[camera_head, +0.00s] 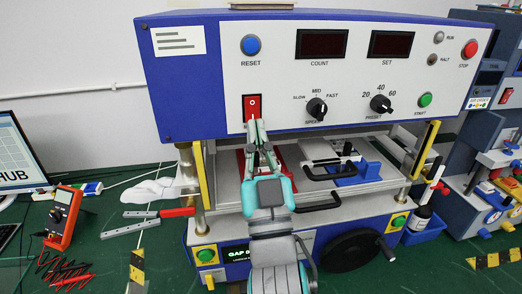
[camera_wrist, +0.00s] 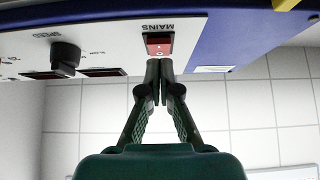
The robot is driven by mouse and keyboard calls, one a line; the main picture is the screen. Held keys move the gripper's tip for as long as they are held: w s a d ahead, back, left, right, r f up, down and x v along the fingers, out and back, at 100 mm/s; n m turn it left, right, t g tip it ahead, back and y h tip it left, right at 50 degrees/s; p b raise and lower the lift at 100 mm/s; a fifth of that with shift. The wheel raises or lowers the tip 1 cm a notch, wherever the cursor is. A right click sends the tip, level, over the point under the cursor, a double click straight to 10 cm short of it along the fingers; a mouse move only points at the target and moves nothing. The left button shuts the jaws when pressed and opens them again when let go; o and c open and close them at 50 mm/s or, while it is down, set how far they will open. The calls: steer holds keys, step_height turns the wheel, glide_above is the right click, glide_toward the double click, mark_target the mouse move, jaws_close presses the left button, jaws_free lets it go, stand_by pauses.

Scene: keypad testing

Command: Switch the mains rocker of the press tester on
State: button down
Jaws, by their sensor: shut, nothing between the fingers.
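The press tester (camera_head: 215,75) is a blue and white machine with a control panel. Its red mains rocker (camera_head: 252,104) sits in a black frame at the panel's lower left. In the wrist view, the rocker (camera_wrist: 158,46) appears upside down by the label MAINS, with a white mark on its red face. My gripper (camera_head: 257,126) is shut and empty, its tips at the lower edge of the rocker. In the wrist view, the fingertips (camera_wrist: 166,66) hide part of the rocker's frame. I cannot tell whether they touch it or which way the rocker is tilted.
The panel also bears a blue reset button (camera_head: 251,45), a speed knob (camera_head: 317,108), a preset knob (camera_head: 381,103), a green start button (camera_head: 425,99) and a red stop button (camera_head: 469,49). Yellow-edged posts flank the press bay below. An orange meter (camera_head: 63,217) stands left.

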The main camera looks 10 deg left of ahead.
steer(key=shift+w+a+f, duration=0.1)
steer(key=shift+w+a, duration=0.1)
steer(key=shift+w, duration=0.45)
steer(key=shift+w+a+f, duration=0.1)
steer(key=shift+w, duration=0.2)
steer(key=shift+s, duration=0.1)
